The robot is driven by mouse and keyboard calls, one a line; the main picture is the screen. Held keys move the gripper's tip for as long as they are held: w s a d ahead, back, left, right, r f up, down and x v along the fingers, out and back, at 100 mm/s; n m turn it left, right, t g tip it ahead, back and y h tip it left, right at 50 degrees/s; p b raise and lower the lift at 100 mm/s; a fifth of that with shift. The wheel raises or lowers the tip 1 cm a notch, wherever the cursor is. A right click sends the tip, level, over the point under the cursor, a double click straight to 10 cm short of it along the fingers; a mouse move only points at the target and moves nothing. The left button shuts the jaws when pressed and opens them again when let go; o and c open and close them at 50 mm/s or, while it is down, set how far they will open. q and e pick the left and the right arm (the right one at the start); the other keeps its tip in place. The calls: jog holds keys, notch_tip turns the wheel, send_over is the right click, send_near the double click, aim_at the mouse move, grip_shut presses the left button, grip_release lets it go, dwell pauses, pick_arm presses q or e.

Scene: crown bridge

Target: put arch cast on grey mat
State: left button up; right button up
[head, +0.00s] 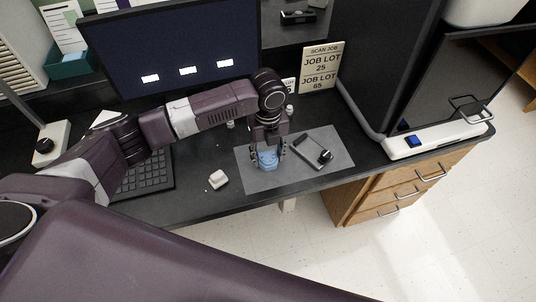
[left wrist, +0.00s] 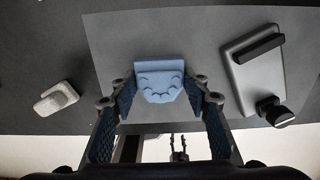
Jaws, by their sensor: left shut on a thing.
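The blue arch cast (head: 267,159) has a horseshoe row of tooth bumps on its top. It also shows in the left wrist view (left wrist: 159,80), between the fingers. My left gripper (head: 268,152) points down over the grey mat (head: 245,178) and is shut on the cast, a finger on each side. The cast is over the mat's left-middle part; I cannot tell whether its underside touches the mat. The mat also shows in the left wrist view (left wrist: 205,40). My right gripper does not show.
A grey tool with black parts (head: 315,153) lies on the mat's right half. A small white block (head: 218,179) lies left of the mat. A keyboard (head: 145,178) and monitor (head: 175,50) stand left and behind. A white device (head: 435,138) stands at right.

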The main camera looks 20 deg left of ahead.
aim_at(268, 155)
pick_arm(q)
jog(key=shift+f, duration=0.1)
jog(key=o, duration=1.2)
jog(key=shift+o, duration=0.2)
notch_tip(268, 155, up, 12)
jog(key=b, duration=0.1)
